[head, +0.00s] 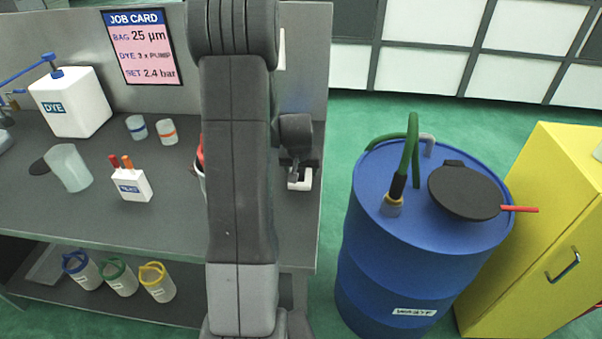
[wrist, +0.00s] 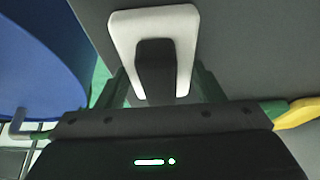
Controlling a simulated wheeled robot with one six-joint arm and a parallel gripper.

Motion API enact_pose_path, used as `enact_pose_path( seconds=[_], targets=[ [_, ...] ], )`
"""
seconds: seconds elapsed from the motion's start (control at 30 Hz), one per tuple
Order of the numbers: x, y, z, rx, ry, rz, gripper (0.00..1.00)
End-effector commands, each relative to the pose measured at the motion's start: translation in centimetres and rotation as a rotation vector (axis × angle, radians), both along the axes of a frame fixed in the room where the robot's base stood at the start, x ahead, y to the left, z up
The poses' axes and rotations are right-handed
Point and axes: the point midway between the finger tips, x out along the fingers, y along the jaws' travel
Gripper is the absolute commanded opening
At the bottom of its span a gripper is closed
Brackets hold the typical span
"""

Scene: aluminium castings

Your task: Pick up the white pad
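A white U-shaped piece with a dark block in its middle, which looks like the white pad (wrist: 181,20), fills the top middle of the wrist view. In the head view the white pad (head: 300,185) lies at the right end of the grey workbench, partly covered by my gripper. My gripper (wrist: 161,85) has its two fingers apart, one at each side of the white pad's lower part. I cannot tell whether they touch it. In the head view my gripper (head: 296,172) is low over the bench, just behind my arm.
A blue drum (head: 410,255) with a green hose and black lid stands right of the workbench (head: 95,218), near a yellow cabinet (head: 535,235). A white dye container (head: 70,103), cups and a small white holder (head: 130,186) stand on the bench's left. My arm hides the bench's middle.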

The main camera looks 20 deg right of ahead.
Motion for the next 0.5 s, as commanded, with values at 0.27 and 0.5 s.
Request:
enact_pose_path(
  seconds=[0.27,0.5],
  targets=[
    [0.0,0.0,0.0,0.000,0.000,0.000,0.38],
    [0.1,0.0,1.4,-0.001,-0.003,0.000,0.38]
  ],
)
